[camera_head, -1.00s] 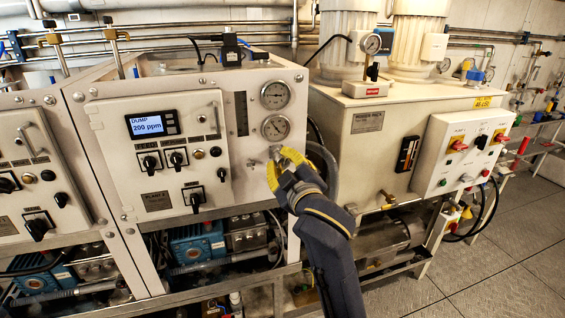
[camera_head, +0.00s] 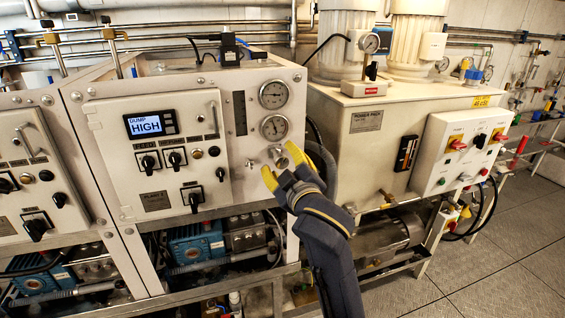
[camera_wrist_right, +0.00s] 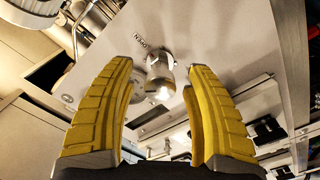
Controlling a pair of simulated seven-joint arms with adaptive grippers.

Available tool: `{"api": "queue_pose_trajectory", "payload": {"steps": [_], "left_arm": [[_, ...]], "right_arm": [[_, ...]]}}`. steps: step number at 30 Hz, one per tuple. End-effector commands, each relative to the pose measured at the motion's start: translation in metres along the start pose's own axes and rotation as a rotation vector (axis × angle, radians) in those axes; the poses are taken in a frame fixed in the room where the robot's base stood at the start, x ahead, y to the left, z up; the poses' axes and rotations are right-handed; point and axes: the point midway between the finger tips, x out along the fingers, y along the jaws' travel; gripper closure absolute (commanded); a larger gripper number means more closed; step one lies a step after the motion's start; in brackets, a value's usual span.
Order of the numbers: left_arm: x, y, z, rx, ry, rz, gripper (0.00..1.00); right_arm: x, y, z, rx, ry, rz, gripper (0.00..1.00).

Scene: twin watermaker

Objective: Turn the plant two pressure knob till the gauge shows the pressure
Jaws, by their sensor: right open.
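The plant two panel (camera_head: 160,155) carries two round gauges, an upper one (camera_head: 273,95) and a lower one (camera_head: 274,127), at its right side. The gauge numbers are too small to read. A silver metal knob (camera_wrist_right: 159,75) sticks out of the panel below the gauges; in the head view it is partly hidden by my right gripper (camera_head: 281,165). My right gripper is open, with its yellow fingers on either side of the knob's front. In the right wrist view (camera_wrist_right: 160,110) the knob is between and beyond the fingers, with visible gaps. My left gripper is not in view.
The panel display (camera_head: 148,124) reads DUMP HIGH. Black switches (camera_head: 176,158) sit left of the knob. A small metal fitting (camera_head: 250,163) is close to its left. The power pack tank (camera_head: 365,125) stands to the right, and pumps (camera_head: 197,243) sit below.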

Motion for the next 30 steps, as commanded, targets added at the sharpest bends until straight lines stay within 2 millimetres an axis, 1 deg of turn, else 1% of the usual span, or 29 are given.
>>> {"api": "queue_pose_trajectory", "payload": {"steps": [5, 12, 18, 23, 30], "left_arm": [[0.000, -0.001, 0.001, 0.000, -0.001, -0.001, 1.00], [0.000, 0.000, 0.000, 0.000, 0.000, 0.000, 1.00], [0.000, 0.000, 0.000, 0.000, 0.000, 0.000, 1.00], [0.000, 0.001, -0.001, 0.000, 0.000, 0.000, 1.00], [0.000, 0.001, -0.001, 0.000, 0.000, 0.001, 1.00]], "right_arm": [[-0.011, 0.000, -0.001, 0.002, 0.003, 0.000, 0.47], [-0.044, 0.000, 0.000, 0.002, 0.001, 0.001, 0.47], [-0.066, 0.000, 0.000, 0.002, 0.001, 0.000, 0.47], [-0.074, 0.000, 0.000, 0.001, 0.000, 0.000, 0.47], [-0.075, 0.000, 0.001, 0.000, -0.001, 0.000, 0.47]]}}
